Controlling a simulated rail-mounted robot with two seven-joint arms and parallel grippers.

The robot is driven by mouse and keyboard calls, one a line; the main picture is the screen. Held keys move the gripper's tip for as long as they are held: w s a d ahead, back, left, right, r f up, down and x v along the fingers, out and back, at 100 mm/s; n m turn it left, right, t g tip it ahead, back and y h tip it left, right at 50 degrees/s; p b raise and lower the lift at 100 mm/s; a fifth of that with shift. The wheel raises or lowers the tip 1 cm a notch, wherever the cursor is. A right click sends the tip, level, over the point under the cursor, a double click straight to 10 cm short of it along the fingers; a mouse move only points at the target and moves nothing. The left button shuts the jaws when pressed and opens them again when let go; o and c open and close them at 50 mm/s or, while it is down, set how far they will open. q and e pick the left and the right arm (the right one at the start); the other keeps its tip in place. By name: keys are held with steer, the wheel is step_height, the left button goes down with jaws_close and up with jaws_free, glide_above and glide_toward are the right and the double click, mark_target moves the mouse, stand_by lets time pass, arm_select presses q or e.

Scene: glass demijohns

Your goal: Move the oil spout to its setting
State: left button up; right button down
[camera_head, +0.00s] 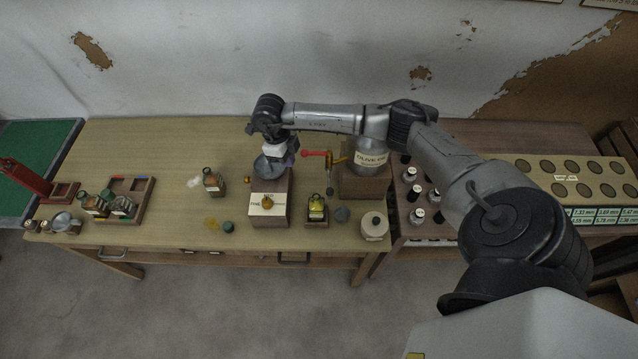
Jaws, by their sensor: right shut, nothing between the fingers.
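A silver tin labelled olive oil (371,158) stands on a wooden block (365,186) right of the table's middle. The oil spout (336,161) comes out of its left side, with brass-coloured parts and a red handle (314,153) pointing left. A dark piece hangs down below the spout. My right gripper (284,159) is shut and empty, pointing down just left of the red handle. It appears apart from the handle, and its fingertips are hard to make out. My left gripper is not in view.
A metal bowl (264,167) is beside my gripper on a labelled wooden stand (270,206). A small yellow-oil bottle (317,208) and a pale lidded jar (374,226) stand in front. A bottle (212,181) stands left.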

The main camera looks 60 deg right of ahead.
steer(key=shift+g, duration=0.8)
steer(key=s+f+p, duration=0.1)
steer(key=s+f, duration=0.1)
steer(key=f, duration=0.1)
steer(key=s+d+f+p, duration=0.1)
steer(key=s+f, duration=0.1)
steer(key=s, duration=0.1)
steer(key=s+f+p, duration=0.2)
steer(key=f, duration=0.1)
steer(key=shift+s+d+f, duration=0.2)
steer(key=shift+s+f, duration=0.1)
steer(key=shift+s+d+f+p, duration=0.15)
steer(key=shift+s+p, duration=0.2)
steer(key=shift+s, duration=0.6)
steer(key=shift+h, duration=0.3)
